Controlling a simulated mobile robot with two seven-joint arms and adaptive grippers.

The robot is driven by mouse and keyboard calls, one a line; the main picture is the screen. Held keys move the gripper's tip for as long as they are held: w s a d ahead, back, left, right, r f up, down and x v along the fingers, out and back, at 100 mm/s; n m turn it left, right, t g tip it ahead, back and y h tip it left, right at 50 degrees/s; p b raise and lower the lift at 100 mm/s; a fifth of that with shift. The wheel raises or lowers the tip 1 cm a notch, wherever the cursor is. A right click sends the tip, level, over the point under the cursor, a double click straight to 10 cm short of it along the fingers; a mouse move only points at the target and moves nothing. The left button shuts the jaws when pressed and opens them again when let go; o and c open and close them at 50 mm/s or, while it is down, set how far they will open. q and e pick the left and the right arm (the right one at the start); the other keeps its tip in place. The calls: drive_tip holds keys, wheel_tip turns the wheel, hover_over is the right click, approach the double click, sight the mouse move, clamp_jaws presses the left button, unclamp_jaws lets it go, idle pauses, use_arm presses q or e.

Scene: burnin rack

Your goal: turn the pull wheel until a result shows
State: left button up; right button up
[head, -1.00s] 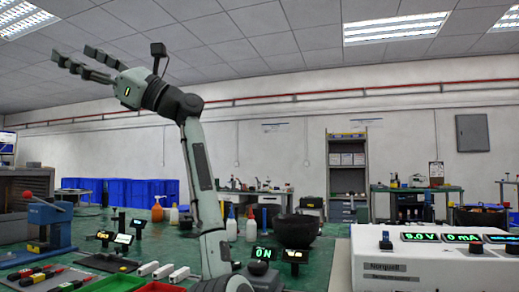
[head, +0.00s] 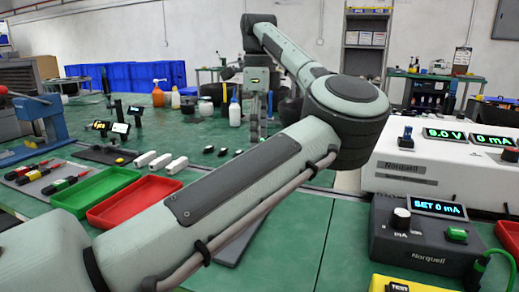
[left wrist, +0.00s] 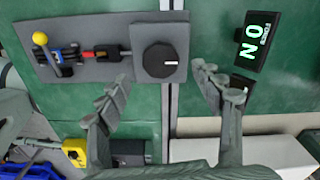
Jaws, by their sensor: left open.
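The pull wheel (left wrist: 160,61) is a black round knob with a white mark, on a grey block at the end of a tester plate (left wrist: 85,75). Along the plate sit a yellow-ball lever (left wrist: 40,38), a blue clamp and a red piece (left wrist: 103,54). A small display (left wrist: 258,41) beside it reads 0 N in green. My left gripper (left wrist: 162,78) is open and empty, its fingers spread to either side of the wheel; I cannot tell the gap in height. In the head view, the left gripper (head: 258,125) points down and my arm hides the wheel. My right gripper is not in view.
A green tray (head: 95,190) and a red tray (head: 133,203) lie left of my arm. A grey Norquell box (head: 425,232) reading SET 0 mA and a white supply (head: 430,172) stand at right. Bottles (head: 234,113) and small displays (head: 120,128) stand farther back.

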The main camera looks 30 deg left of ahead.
use_arm(q)
drive_tip(key=shift+f, duration=2.15)
drive_tip(key=shift+c, duration=0.6)
drive_tip(key=shift+a, duration=0.1)
drive_tip(key=c, duration=1)
drive_tip(key=shift+c, duration=0.2)
